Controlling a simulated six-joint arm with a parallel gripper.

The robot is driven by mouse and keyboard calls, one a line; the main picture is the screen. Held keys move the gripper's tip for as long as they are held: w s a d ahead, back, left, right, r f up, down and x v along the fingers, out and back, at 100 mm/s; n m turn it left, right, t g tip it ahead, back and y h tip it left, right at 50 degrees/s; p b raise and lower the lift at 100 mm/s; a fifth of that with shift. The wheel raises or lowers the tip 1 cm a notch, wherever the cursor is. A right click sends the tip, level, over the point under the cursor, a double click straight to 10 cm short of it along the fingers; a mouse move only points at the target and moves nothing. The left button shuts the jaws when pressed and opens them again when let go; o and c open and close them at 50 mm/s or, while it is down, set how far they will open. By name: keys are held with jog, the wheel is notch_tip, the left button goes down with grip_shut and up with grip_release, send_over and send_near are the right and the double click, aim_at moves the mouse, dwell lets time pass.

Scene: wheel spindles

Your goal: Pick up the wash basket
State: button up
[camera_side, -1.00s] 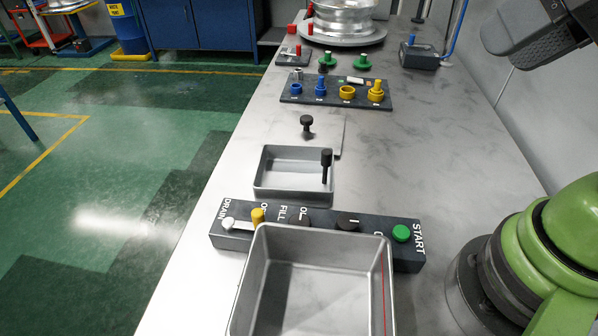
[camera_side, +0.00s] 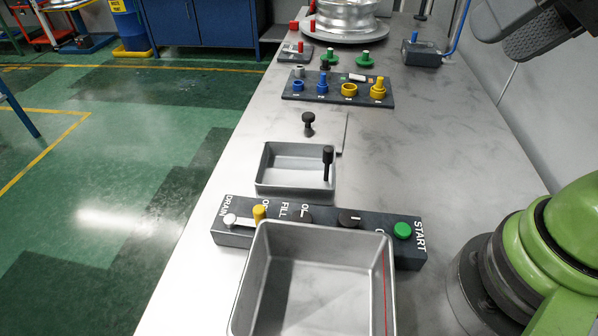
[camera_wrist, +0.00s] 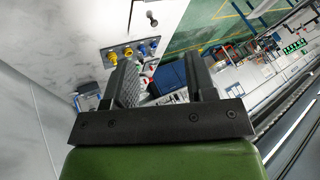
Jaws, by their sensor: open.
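The task's basket seems to be the small grey metal tray (camera_side: 283,180) in the middle of the bench in the side view. A black upright handle (camera_side: 327,160) stands at its right side. A larger grey open tank (camera_side: 262,285) stands in front of it, cut off by the lower edge. My gripper (camera_wrist: 160,76) is open and empty in the wrist view, up above the bench. Its fingers point toward the far end of the bench and the floor beyond. I cannot make out the basket in the wrist view.
A dark control panel (camera_side: 375,222) with knobs and a green START button lies between basket and tank. A black knob (camera_side: 308,124) stands behind the basket. A rack (camera_side: 335,92) with blue and yellow parts is farther back.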

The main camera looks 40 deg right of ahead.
jog(key=w+f+m+g, duration=0.1)
jog(key=w+m+g, duration=0.15)
jog(key=w, duration=0.45)
jog(key=m+g+h, duration=0.2)
jog(key=m+g, duration=0.2)
jog(key=m, duration=0.2)
send_over(328, 149)
notch_tip(328, 149, down, 14)
jog(key=shift+m, duration=0.35)
notch_tip(328, 149, down, 6)
jog(key=shift+w+d+r, duration=0.1)
jog(key=shift+r, duration=0.05)
notch_tip(328, 149, down, 6)
jog(key=shift+r, duration=0.2)
jog(key=shift+c, duration=0.5)
grip_shut()
